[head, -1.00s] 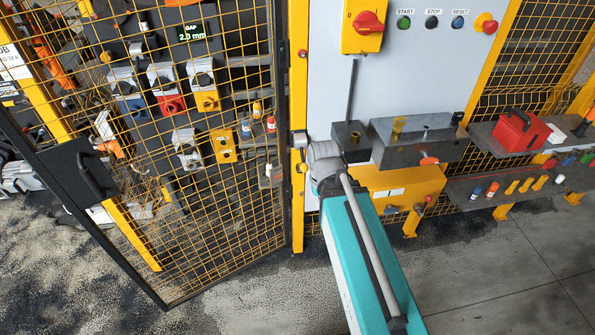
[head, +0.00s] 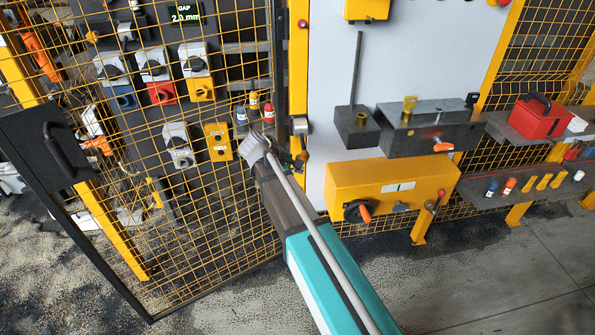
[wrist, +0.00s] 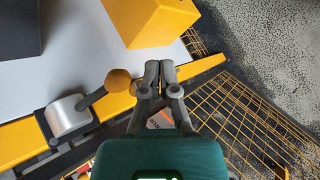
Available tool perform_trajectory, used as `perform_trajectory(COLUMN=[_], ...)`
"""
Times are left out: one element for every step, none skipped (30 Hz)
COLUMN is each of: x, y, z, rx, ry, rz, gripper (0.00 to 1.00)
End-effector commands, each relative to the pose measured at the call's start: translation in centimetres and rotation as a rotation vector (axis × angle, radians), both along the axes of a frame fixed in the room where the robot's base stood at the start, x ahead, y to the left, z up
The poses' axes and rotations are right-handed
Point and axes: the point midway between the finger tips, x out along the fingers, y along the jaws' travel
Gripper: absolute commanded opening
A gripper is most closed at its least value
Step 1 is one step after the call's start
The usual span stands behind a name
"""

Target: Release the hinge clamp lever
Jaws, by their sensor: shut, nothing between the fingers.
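The hinge clamp shows in the wrist view as a silver round body (wrist: 67,116) on the yellow post. Its lever is a short dark arm ending in an orange ball knob (wrist: 118,80). My gripper (wrist: 160,64) is shut and empty, its fingertips just right of the knob in the picture. The fingers do not grasp the knob; whether they touch it is unclear. In the head view the silver clamp body (head: 300,126) sits on the post beside the mesh gate.
The yellow mesh gate (head: 205,225) stands left of the post. A yellow box (head: 390,180) and a dark block (head: 425,135) are mounted on the panel to the right. A shelf with a red case (head: 540,117) is farther right. Floor is clear at lower right.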

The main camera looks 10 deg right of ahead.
Motion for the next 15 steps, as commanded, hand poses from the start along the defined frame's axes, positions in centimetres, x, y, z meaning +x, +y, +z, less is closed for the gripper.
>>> perform_trajectory(x=[1.7,2.3,3.2,3.8,4.4,5.1,5.6,6.1,6.6,7.0,7.3,7.7,7.9,8.1,8.3], y=[1.1,1.5,2.1,2.6,3.1,3.8,4.2,4.7,5.3,5.7,6.0,6.5,6.8,7.1,7.4], z=[-1.5,-1.7,-2.0,-2.2,-2.3,-2.5,-2.6,-2.7,-2.8,-2.8,-2.8,-2.8,-2.8,-2.8,-2.7], rx=[-0.048,-0.078,-0.116,-0.146,-0.174,-0.212,-0.238,-0.262,-0.293,-0.315,-0.334,-0.357,-0.373,-0.386,-0.4], ry=[0.009,0.014,0.022,0.029,0.034,0.042,0.047,0.052,0.058,0.063,0.067,0.072,0.075,0.077,0.081], rz=[0.036,0.056,0.082,0.101,0.119,0.142,0.157,0.172,0.189,0.202,0.21,0.224,0.231,0.237,0.245], gripper=[0.0,0.0,0.0,0.0,0.0,0.0,0.0,0.0,0.0,0.0,0.0,0.0,0.0,0.0,0.0])
